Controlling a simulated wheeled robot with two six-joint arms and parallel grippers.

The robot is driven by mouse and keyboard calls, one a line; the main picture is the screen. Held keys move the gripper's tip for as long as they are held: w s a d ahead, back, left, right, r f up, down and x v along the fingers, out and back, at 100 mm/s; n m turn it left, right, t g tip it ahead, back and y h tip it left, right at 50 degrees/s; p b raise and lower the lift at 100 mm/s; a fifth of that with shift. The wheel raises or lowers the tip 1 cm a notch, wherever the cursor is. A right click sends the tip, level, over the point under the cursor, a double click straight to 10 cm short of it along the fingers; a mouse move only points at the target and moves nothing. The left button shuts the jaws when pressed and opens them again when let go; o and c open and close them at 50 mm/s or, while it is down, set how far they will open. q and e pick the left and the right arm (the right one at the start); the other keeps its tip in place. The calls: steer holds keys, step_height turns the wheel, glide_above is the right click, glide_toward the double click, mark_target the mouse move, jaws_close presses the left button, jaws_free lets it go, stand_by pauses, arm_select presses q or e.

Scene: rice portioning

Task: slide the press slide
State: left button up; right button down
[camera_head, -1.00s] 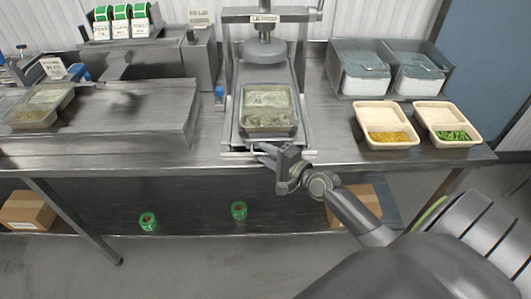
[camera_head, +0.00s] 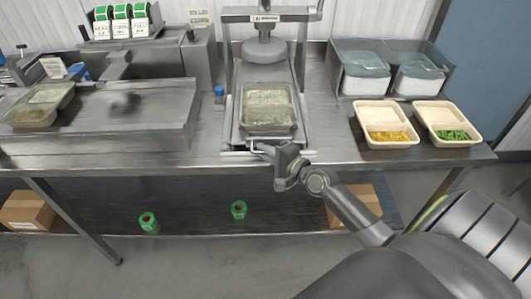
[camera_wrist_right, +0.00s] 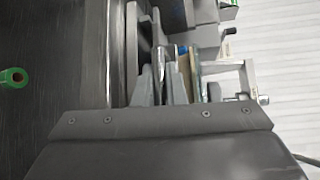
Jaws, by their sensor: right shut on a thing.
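The press (camera_head: 264,50) stands at the middle of the steel bench, with its round press head raised behind the tray. Its slide (camera_head: 237,133) is drawn out toward the front edge and carries a clear rectangular tray (camera_head: 268,127) with pale contents. A thin bar handle (camera_head: 232,152) runs along the slide's front. My right gripper (camera_head: 262,149) is at this handle, shut on it. In the right wrist view the fingers (camera_wrist_right: 160,85) close around a narrow part, and the exact contact is hard to see. My left gripper is not in view.
Two open cartons with yellow (camera_head: 386,137) and green (camera_head: 452,135) food stand to the right. A rack of lidded tubs (camera_head: 392,66) is behind them. A steel platform with another tray (camera_head: 38,106) is at the left. Green rolls (camera_head: 239,210) lie on the lower shelf.

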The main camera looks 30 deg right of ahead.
mark_target(266, 142)
steer(key=w+d, duration=0.1)
steer(key=w, duration=0.1)
steer(key=w+d+b, duration=0.1)
steer(key=shift+w+d+f, duration=0.1)
steer(key=shift+w+d, duration=0.1)
steer(key=shift+w, duration=0.15)
steer(key=c, duration=1.5)
jaws_free()
steer(key=shift+s, duration=0.2)
steer(key=v, duration=1.7)
steer(key=shift+s, duration=0.1)
steer(key=shift+c, duration=0.3)
